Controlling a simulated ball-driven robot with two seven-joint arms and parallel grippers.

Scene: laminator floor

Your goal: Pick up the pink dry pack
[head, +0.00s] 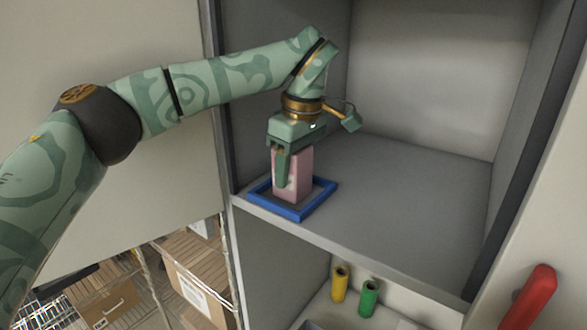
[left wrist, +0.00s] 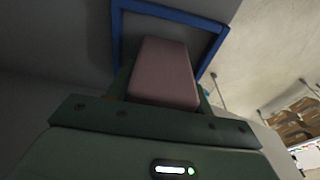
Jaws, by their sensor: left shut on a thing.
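The pink dry pack (head: 298,178) is a small upright block on the grey shelf, inside a blue square frame (head: 305,212). My left gripper (head: 290,165) comes down from above and is shut on the pack, with a finger along its side. In the left wrist view the pack (left wrist: 163,72) sits between the fingers, with the blue frame (left wrist: 180,14) around and beyond it. I cannot tell whether the pack's bottom touches the shelf. My right gripper is not in view.
The shelf (head: 400,200) is bare to the right of the frame, between grey cabinet walls. Below stand a yellow cylinder (head: 340,285) and a green cylinder (head: 369,298). A red handle (head: 530,298) is at the lower right. Cardboard boxes (head: 195,275) are at the lower left.

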